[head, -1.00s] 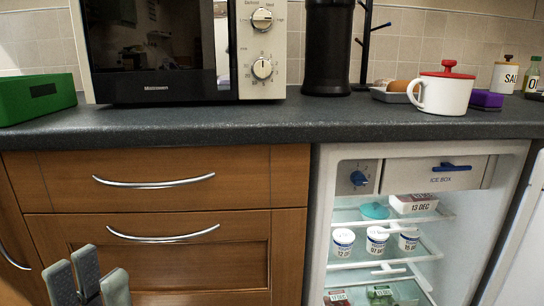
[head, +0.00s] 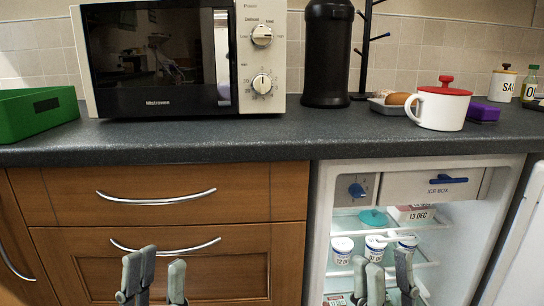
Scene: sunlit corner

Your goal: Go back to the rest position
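My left gripper (head: 156,275) shows at the bottom of the head view, pointing up in front of the wooden drawers. Its grey fingers are apart with nothing between them. My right gripper (head: 385,272) points up at the bottom right, in front of the open fridge. Its fingers are also apart, and I see nothing held; it covers part of the lower shelves. Neither gripper appears to touch anything.
The worktop (head: 250,138) carries a green bin (head: 38,118), a microwave (head: 160,60), a black canister (head: 327,55) and a white mug with a red lid (head: 440,108). The fridge (head: 345,165) stands open with white tubs (head: 342,250) inside; its door (head: 520,250) is at right.

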